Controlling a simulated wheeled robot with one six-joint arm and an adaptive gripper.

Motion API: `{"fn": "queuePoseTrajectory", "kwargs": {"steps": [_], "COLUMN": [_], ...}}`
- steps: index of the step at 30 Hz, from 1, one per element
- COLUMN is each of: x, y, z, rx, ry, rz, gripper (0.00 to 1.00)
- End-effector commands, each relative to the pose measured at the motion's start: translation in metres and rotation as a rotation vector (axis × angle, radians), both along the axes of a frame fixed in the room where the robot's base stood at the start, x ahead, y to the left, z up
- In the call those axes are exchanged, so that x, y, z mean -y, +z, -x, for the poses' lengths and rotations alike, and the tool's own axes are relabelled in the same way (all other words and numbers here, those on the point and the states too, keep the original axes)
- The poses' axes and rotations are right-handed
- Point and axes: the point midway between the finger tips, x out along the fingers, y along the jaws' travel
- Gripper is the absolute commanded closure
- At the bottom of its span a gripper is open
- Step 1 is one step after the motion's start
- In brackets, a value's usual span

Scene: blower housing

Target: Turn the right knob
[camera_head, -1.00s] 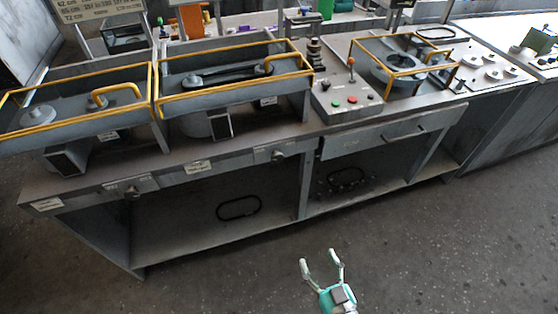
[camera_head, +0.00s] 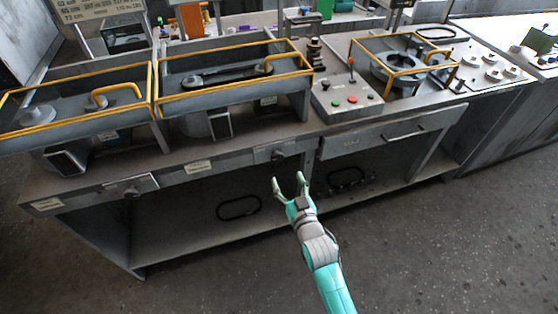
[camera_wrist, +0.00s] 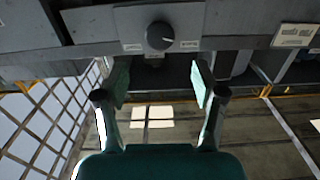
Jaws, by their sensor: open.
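The right knob (camera_head: 277,155) is a small dark round knob on a light plate on the bench's front edge. In the wrist view the knob (camera_wrist: 160,36) has a pale pointer mark aimed to the right, with small labels beside and below it. My gripper (camera_head: 289,183) is open and empty, a little below and in front of the knob. In the wrist view my gripper's fingers (camera_wrist: 158,82) stand apart, with the knob beyond them and above the middle. A second, left knob (camera_head: 132,193) sits further left on the same front edge.
The grey bench (camera_head: 230,168) has open shelves below. A drawer with a handle (camera_head: 405,133) is right of the knob. A control box with coloured buttons (camera_head: 345,98) and yellow-railed housings (camera_head: 235,80) stand on top. The floor in front (camera_head: 430,250) is clear.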

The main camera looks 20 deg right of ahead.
Motion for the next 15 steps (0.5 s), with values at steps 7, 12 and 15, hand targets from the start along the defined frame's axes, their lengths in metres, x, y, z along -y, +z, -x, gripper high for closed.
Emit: {"fn": "queuePoseTrajectory", "kwargs": {"steps": [7, 12, 15], "x": [0.000, 0.000, 0.000], "y": [0.002, 0.001, 0.000], "z": [-0.043, -0.067, -0.077], "rx": [0.003, 0.002, 0.001], "ry": [0.000, 0.000, 0.000], "rz": [0.000, 0.000, 0.000], "gripper": [0.31, 0.31, 0.31]}}
